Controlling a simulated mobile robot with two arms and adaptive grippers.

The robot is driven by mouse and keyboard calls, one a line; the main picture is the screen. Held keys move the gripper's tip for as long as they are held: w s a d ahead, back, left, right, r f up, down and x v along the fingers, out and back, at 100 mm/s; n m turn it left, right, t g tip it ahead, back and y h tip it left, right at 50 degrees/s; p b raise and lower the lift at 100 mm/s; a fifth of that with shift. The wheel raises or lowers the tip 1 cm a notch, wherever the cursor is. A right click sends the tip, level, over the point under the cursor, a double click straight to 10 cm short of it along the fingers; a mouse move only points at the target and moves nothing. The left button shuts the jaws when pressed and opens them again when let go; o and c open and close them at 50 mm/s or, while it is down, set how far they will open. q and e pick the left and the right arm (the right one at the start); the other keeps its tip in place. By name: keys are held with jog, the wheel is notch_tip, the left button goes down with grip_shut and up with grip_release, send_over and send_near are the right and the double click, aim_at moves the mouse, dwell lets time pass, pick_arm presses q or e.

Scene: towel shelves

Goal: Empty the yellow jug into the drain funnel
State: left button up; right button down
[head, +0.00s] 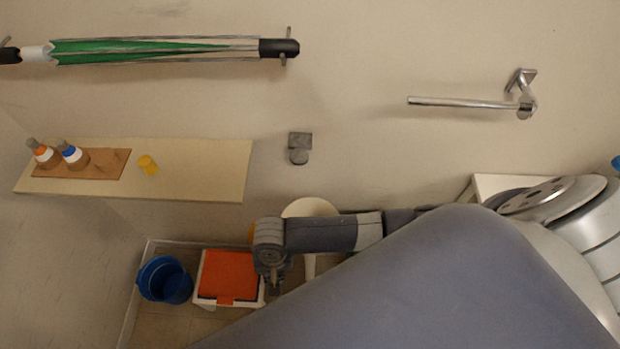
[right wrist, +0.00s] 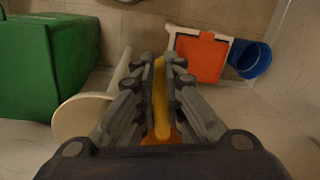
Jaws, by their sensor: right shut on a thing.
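My right gripper (head: 273,284) points downward beside the orange-topped box. In the right wrist view its fingers (right wrist: 160,62) are shut on a narrow yellow piece, which looks like part of the yellow jug (right wrist: 160,100). The fingers hide most of it, and its contents do not show. A small yellow-orange edge shows behind the wrist in the head view. A cream round top on a stem, seemingly the drain funnel (head: 310,207), stands behind my right arm. It also shows left of the gripper in the right wrist view (right wrist: 78,116). My left gripper is not in view.
A blue bucket (head: 165,280) and a white box with an orange top (head: 228,276) stand low on the left. A green box (right wrist: 40,75) stands beyond the funnel.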

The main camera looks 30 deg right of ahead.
pick_arm(q)
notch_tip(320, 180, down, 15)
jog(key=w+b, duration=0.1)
jog(key=b, duration=1.3)
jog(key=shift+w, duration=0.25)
pick_arm(e)
jog(key=w+d+r+g+y, duration=0.1)
jog(key=d+y, duration=0.5)
jog(key=y, duration=0.2)
jog(key=shift+r, duration=0.25)
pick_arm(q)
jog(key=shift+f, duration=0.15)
pick_arm(e)
jog(key=shift+d+g, duration=0.1)
jog(key=shift+g, duration=0.2)
pick_arm(q)
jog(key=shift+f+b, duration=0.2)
jog(key=shift+b, duration=0.25)
pick_arm(e)
jog(key=shift+d+y, duration=0.1)
jog(key=shift+y, duration=0.4)
